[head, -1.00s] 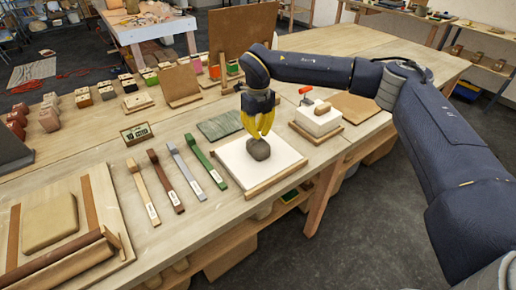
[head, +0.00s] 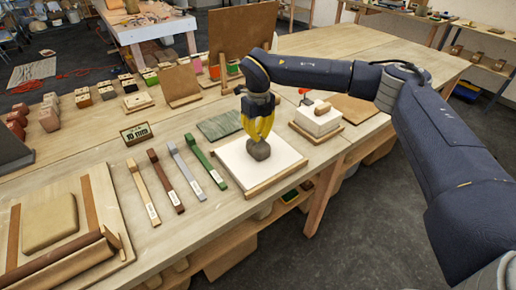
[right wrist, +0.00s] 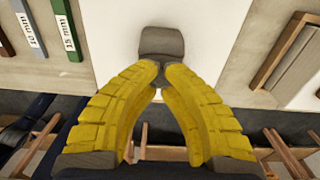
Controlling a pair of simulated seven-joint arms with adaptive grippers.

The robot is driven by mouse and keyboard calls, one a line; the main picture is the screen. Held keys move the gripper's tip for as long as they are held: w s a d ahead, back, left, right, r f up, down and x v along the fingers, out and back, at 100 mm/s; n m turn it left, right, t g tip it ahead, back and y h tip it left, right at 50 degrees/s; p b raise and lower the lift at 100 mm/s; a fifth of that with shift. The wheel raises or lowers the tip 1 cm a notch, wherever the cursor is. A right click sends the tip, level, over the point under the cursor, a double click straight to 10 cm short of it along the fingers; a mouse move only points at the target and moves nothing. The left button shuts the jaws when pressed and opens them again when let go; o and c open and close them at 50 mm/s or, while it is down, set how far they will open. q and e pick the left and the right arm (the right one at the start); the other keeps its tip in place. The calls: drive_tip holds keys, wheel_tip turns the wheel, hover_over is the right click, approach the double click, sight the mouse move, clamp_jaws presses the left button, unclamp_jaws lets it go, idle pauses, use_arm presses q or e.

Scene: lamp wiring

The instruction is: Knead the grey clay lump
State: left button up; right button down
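The grey clay lump (head: 259,150) sits on the white board (head: 232,162) with a wooden strip along its front edge. It is a small, roughly rounded mass; its top is partly covered by my gripper in the head view. My right gripper (head: 258,139) points down right over the lump, its yellow fingertips at the lump's top. In the right wrist view the two fingers (right wrist: 162,72) curve in and their tips nearly meet, with the lump (right wrist: 162,42) just beyond them. Whether the tips press into it is hard to tell. My left gripper is out of view.
Several labelled strips, including a green one (head: 205,165), lie left of the white board. A green-grey slab (head: 220,125) lies behind it. A white block (head: 318,120) with a red-handled tool stands to the right. A framed board (head: 78,235) fills the near left.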

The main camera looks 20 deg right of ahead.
drive_tip(key=shift+f, duration=1.25)
drive_tip(key=shift+r, duration=1.05)
drive_tip(key=shift+f, duration=1.05)
drive_tip(key=shift+r, duration=1.05)
drive_tip(key=shift+f, duration=1.2)
drive_tip(key=shift+r, duration=0.15)
drive_tip(key=shift+r, duration=1)
drive_tip(key=shift+r, duration=3.05)
